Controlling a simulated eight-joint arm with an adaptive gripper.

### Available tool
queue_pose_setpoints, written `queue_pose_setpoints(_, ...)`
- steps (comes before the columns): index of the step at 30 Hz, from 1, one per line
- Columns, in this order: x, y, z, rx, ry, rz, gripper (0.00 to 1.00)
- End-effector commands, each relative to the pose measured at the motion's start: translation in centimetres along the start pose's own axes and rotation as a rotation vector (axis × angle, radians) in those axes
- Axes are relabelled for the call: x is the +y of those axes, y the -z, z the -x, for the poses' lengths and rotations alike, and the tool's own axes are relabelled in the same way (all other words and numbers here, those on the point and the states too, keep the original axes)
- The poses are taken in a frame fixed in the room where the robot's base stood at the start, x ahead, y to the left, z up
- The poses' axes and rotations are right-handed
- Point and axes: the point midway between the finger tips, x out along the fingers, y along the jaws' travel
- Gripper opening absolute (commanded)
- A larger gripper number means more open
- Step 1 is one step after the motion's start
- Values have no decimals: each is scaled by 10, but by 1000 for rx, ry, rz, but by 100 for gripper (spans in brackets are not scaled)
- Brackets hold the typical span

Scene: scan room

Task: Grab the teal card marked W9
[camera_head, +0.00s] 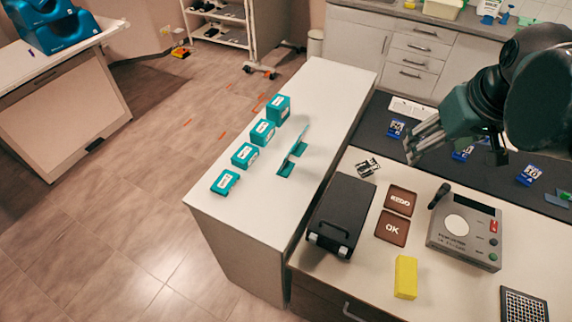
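Several teal blocks with white labels stand in a row on the white counter (335,95): a near one (225,182), two middle ones (245,156) (262,132) and a taller far one (279,107). A thin upright teal piece on a flat teal base (286,168) stands to their right. The lettering on all of these is too small to read, so I cannot tell which is marked W9. My gripper (412,150) hangs above the dark mat at the right, apart from the teal things. Its grey fingers are seen at an angle and their gap is unclear.
The white counter's far end is clear.

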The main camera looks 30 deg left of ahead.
Motion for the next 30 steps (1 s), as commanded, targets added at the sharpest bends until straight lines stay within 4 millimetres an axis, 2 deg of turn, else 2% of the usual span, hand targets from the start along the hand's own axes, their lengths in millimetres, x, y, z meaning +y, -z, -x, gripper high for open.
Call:
queue_pose_setpoints(3, -13, 24, -3, -20, 20, 65, 65)
queue_pose_setpoints(17, -72, 102, -25, -99, 96, 317, 65)
queue_pose_setpoints(30, -148, 166, -55, -169, 168, 560, 65)
